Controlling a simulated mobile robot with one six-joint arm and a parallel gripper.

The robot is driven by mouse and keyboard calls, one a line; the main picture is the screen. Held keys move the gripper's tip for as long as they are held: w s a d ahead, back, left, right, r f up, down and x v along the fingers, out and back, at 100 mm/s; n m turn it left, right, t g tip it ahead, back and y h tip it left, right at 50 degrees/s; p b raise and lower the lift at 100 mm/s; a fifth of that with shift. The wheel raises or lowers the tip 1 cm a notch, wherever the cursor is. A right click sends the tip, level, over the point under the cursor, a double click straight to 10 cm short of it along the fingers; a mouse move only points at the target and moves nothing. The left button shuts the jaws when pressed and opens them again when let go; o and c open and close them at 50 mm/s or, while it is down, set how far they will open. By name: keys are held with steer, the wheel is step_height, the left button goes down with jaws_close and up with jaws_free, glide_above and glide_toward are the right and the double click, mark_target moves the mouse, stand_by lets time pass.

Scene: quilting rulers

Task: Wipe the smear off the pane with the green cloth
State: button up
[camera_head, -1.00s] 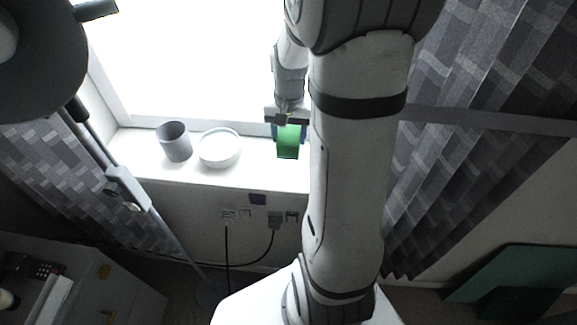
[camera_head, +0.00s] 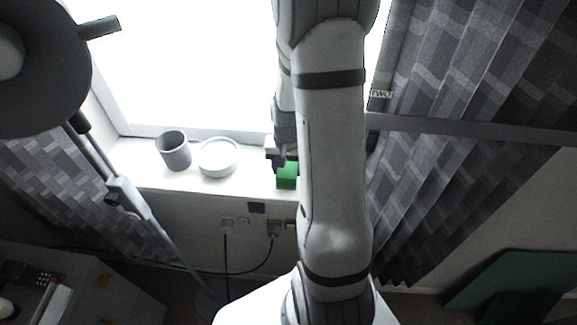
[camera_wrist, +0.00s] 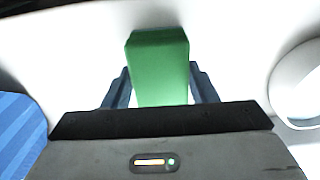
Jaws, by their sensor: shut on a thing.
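The green cloth (camera_head: 287,177) is a block-like piece at the sill's front edge in the head view. In the wrist view the cloth (camera_wrist: 160,65) stands between the two blue fingers of my gripper (camera_wrist: 161,84). My gripper (camera_head: 281,160) is shut on it. The pane (camera_head: 200,60) is a bright, washed-out window behind the sill. I can make out no smear on it; glare and my arm cover part of it. The cloth appears apart from the pane, over or near the white sill.
A grey pot (camera_head: 173,152) and a white bowl (camera_head: 218,157) stand on the sill (camera_head: 135,165), left of my gripper. The bowl's rim (camera_wrist: 302,85) shows at right in the wrist view. A floor lamp (camera_head: 130,195) stands at left. Patterned curtains (camera_head: 470,110) hang at right.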

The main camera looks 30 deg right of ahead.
mark_target(286, 169)
steer(key=o, duration=1)
steer(key=shift+f, duration=0.2)
steer(key=shift+r, duration=0.25)
steer(key=r, duration=0.3)
steer(key=r+b, duration=0.1)
steer(key=r, duration=0.3)
steer(key=shift+s+a, duration=0.1)
steer(key=shift+a, duration=0.1)
steer(key=s+a+r+n+t, duration=0.1)
steer(key=s+a+r+n, duration=0.1)
steer(key=s+a+r, duration=0.1)
steer(key=s+a+r+n+t, duration=0.1)
steer(key=s+a+r+n, duration=0.1)
steer(key=s+a+r, duration=0.2)
steer(key=s+a+r+n+t, duration=0.1)
steer(key=s+a+r+n, duration=0.1)
steer(key=s+a+r, duration=0.2)
steer(key=shift+s+a+r+n, duration=0.15)
steer(key=shift+s+r, duration=0.1)
steer(key=shift+r, duration=0.2)
steer(key=shift+s+d+r+n, duration=0.1)
steer(key=shift+s+r, duration=0.15)
steer(key=shift+r, duration=0.25)
steer(key=shift+s+a+r+n, duration=0.15)
steer(key=shift+s+r, duration=0.1)
steer(key=shift+r, duration=0.2)
